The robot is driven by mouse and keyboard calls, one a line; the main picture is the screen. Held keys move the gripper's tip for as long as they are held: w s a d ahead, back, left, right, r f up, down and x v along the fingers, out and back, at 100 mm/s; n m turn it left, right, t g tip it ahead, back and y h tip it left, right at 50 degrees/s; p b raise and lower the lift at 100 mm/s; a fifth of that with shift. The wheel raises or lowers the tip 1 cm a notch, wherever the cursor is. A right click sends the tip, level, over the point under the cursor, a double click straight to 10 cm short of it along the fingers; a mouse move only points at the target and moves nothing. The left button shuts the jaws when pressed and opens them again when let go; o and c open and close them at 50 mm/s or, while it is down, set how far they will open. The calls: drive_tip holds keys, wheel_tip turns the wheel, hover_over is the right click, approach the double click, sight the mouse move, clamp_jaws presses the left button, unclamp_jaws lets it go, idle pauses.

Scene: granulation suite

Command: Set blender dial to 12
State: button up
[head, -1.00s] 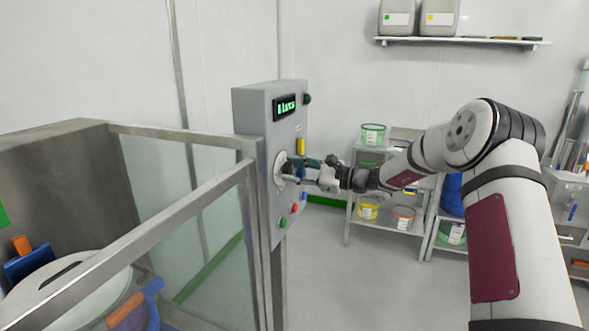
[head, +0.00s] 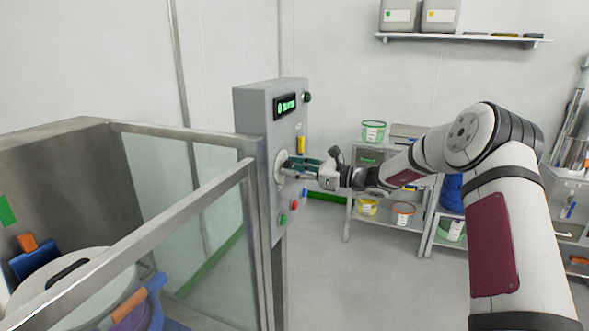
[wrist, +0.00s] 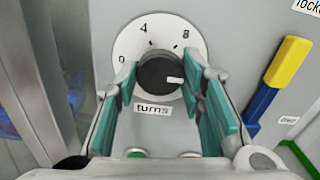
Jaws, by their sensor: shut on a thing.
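The blender dial (wrist: 137,58) is a white disc with a black knob (wrist: 158,76) in the wrist view, printed 0, 4 and 8, with "turns" below. The knob's white mark points right and slightly down, past 8, towards my right finger. That finger hides the dial's right edge, and no 12 shows. My gripper (wrist: 168,84) is shut on the knob, one teal-padded finger on each side. In the head view the dial (head: 279,168) is on the grey control panel (head: 258,120), partly behind my gripper (head: 291,168). The panel's green display (head: 286,106) is too blurred to read.
A yellow and blue switch handle (wrist: 276,85) stands right of the dial. Green (head: 283,221) and red (head: 294,205) buttons sit below it. A glass-sided guard (head: 190,200) stands left of the panel. Shelves with tubs (head: 403,214) stand behind my arm.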

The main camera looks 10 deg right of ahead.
drive_tip(key=shift+f, duration=0.15)
drive_tip(key=o, duration=1.1)
drive_tip(key=shift+o, duration=0.2)
drive_tip(key=shift+d, duration=0.1)
drive_tip(key=v, duration=1.2)
